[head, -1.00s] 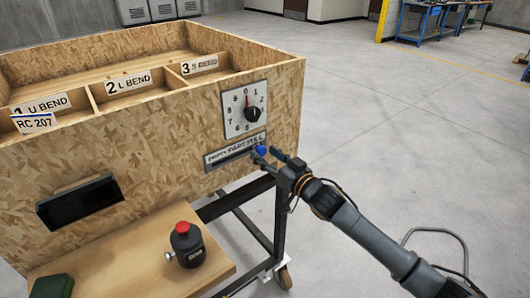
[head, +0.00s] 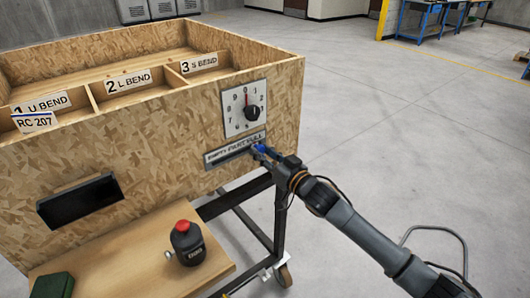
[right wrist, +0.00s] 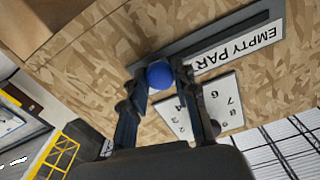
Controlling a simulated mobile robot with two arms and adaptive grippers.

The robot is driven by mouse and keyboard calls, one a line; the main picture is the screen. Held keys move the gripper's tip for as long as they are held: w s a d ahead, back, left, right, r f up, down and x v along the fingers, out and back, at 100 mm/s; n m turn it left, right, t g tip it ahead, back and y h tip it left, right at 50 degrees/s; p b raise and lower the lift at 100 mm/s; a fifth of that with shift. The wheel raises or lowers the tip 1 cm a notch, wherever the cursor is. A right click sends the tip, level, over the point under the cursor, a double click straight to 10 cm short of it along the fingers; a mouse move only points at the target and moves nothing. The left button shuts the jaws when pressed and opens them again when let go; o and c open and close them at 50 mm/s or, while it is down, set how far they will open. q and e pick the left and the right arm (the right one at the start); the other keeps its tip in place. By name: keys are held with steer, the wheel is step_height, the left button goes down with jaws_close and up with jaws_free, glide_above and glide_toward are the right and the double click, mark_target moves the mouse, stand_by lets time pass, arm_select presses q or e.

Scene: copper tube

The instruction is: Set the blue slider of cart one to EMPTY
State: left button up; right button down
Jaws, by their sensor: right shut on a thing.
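The cart is a chipboard box (head: 165,165) with a slider panel (head: 222,154) on its front, marked EMPTY, PART and FULL from left to right. The blue slider knob (head: 259,149) is at the right, FULL end of the dark slot. My right gripper (head: 264,151) is shut on this knob, coming in from the right. In the right wrist view the blue knob (right wrist: 159,75) sits between the two fingertips (right wrist: 160,78). There the panel (right wrist: 235,48) appears upside down, and its FULL end is hidden behind a finger. My left gripper is not in view.
A dial plate (head: 244,107) with a black knob is just above the slider. A dark slot opening (head: 80,201) is on the left of the front. The floor to the right is clear.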

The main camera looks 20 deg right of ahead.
steer(key=p, duration=0.2)
glide_toward(216, 161)
steer(key=x, duration=0.2)
steer(key=d+x, duration=0.1)
steer(key=x, duration=0.2)
steer(key=shift+w, duration=0.2)
steer(key=shift+s+a+f, duration=0.1)
steer(key=shift+a, duration=0.3)
steer(key=c, duration=1.3)
jaws_free()
steer(key=shift+o, duration=1.4)
steer(key=shift+a, duration=0.15)
steer(key=shift+s, duration=0.1)
steer(key=shift+s+d, duration=0.25)
steer(key=shift+s, duration=0.1)
steer(key=v, duration=1.1)
